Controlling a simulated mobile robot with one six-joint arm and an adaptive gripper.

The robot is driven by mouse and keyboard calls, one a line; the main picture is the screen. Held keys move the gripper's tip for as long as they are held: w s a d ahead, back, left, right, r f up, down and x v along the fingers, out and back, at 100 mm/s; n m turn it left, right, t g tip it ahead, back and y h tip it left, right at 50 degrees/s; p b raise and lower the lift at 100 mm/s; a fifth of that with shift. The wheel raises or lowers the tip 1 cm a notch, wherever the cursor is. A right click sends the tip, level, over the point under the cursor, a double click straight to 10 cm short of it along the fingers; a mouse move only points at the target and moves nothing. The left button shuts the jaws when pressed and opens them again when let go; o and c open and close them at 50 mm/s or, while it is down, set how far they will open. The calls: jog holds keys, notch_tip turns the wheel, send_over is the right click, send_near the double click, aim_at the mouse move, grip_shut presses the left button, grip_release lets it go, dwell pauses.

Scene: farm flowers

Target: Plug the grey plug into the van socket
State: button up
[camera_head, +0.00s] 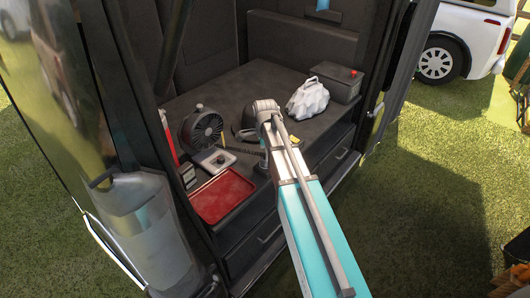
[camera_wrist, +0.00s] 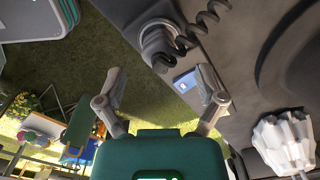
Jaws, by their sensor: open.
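The grey plug (camera_wrist: 160,42) shows at the top middle of the wrist view, with a coiled dark cable running up and right from it. A grey ring lies around or against it; I cannot tell which. In the head view a small grey cylinder (camera_head: 264,161) at the deck's front edge, beside the coiled cable, looks like the same plug. My gripper (camera_wrist: 160,78) is open and empty, its fingers apart below the plug and not touching it. My arm hides the gripper in the head view.
A red tray (camera_head: 222,195) is at the front left. Grass lies right.

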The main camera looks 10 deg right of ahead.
notch_tip(320, 180, up, 4)
jog(key=p, duration=0.3)
jog(key=s+a+r+p, duration=0.2)
jog(key=s+a, duration=0.1)
jog(key=a, duration=0.2)
jog(key=shift+s+a, duration=0.3)
jog(key=shift+a, duration=0.05)
jog(key=shift+s, duration=0.1)
dwell(0.4)
jog(key=s+d+r+n+p, duration=0.2)
jog(key=s+n, duration=0.5)
jog(key=n, duration=0.1)
jog(key=s+d+r+n+p, duration=0.2)
jog(key=s+r+n+p, duration=0.1)
jog(key=s+n, duration=0.5)
jog(key=shift+n, duration=0.8)
